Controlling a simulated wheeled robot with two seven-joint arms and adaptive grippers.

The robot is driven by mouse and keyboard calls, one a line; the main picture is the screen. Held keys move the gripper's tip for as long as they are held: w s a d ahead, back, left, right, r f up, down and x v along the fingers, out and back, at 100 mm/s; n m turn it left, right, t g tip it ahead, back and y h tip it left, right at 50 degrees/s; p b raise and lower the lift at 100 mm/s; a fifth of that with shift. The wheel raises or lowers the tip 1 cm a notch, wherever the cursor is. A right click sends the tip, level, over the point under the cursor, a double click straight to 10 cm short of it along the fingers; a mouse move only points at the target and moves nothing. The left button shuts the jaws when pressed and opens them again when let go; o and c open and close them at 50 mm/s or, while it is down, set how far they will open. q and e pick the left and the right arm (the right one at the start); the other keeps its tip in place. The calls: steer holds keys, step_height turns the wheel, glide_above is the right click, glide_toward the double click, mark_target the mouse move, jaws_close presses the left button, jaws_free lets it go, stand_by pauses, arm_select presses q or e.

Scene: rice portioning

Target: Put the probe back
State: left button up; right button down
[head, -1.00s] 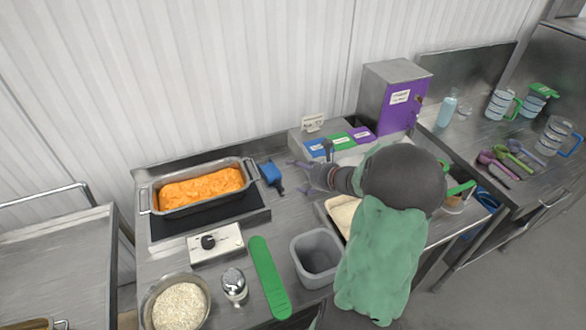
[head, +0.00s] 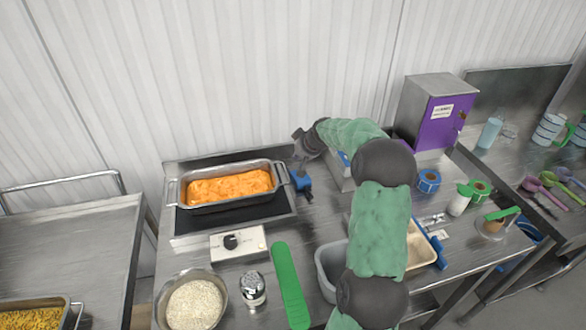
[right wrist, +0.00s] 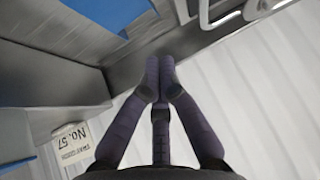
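My right gripper (head: 302,156) is at the back of the counter, just above a small blue device (head: 301,181) with a dark part, beside the tray of orange food. In the right wrist view its purple-grey fingers (right wrist: 159,72) meet at the tips, and I see nothing held between them. I cannot make out a probe for certain; my right arm hides most of the grey box (head: 347,178) with coloured labels. My left gripper is out of view.
The metal tray (head: 176,190) of orange food stands on a dark plate. In front are a white dial box (head: 238,243), a rice bowl (head: 192,303), a shaker (head: 252,290), a green spatula (head: 289,284) and a grey bin (head: 330,270). A purple-fronted cabinet (head: 437,118) stands back right.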

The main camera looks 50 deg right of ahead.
steer(key=shift+w+d+r+n, duration=0.15)
steer(key=shift+w+n, duration=0.55)
steer(key=shift+w+d, duration=0.1)
steer(key=shift+w, duration=0.05)
steer(key=b+x, duration=0.2)
steer(key=x, duration=0.7)
steer(key=shift+f, duration=0.2)
steer(key=shift+d+f, duration=0.1)
steer(key=shift+f, duration=0.05)
steer(key=shift+s+a+b, duration=0.3)
steer(key=shift+s, duration=0.65)
steer(key=shift+s+a+b, duration=0.3)
steer(key=shift+s, duration=0.65)
